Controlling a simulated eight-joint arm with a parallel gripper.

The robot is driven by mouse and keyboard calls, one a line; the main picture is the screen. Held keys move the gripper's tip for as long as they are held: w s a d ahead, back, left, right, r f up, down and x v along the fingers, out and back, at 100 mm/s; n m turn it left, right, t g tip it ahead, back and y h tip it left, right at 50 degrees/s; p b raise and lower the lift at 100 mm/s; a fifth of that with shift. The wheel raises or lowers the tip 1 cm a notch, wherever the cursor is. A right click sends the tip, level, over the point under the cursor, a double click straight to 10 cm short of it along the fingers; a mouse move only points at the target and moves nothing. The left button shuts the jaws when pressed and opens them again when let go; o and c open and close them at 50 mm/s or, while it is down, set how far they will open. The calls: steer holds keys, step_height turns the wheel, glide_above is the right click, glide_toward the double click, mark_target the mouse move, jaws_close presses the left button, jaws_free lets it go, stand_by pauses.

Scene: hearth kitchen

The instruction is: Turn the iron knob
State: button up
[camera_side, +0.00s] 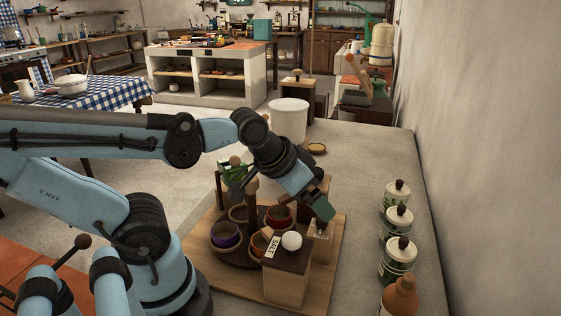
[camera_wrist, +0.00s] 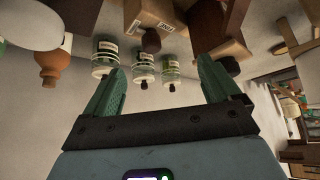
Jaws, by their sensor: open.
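In the side view my gripper (camera_side: 322,212) hangs low over the wooden board, just behind the salt box (camera_side: 286,283), which has a round white knob (camera_side: 291,240). Below its tips is a small wooden box (camera_side: 321,246); its top is mostly hidden. In the wrist view, which is upside down, the green fingers of my gripper (camera_wrist: 158,68) are spread with nothing between them. A dark knob (camera_wrist: 151,40) hangs from a labelled wooden box beyond the tips, and another dark knob (camera_wrist: 230,66) is near the right finger. I cannot tell which is iron.
A carousel with bowls (camera_side: 226,237) and a central post stands left of my gripper on the board (camera_side: 325,285). Several canisters (camera_side: 397,222) and a terracotta bottle (camera_side: 400,295) line the wall at right. Counter between board and canisters is clear. A white pot (camera_side: 288,118) stands behind.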

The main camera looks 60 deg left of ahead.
steer(key=shift+w+a+r+n, duration=0.15)
steer(key=shift+r+n, duration=0.1)
steer(key=shift+n, duration=0.15)
steer(key=shift+c, duration=1.1)
steer(key=w+a+r+n+g, duration=0.1)
steer(key=r+n, duration=0.1)
steer(key=w+a+r+n+g, duration=0.1)
steer(key=r+n, duration=0.1)
steer(key=n, duration=0.1)
steer(key=w+a+r+n+g, duration=0.1)
steer(key=w+r+n, duration=0.1)
steer(key=n, duration=0.1)
steer(key=shift+a, duration=0.3)
steer(key=shift+c, duration=0.5)
step_height(320, 180, up, 5)
steer(key=n+g, duration=0.4)
steer(key=n, duration=0.7)
glide_above(315, 170)
step_height(315, 170, down, 12)
steer(key=shift+f, duration=0.15)
steer(key=c, duration=1.1)
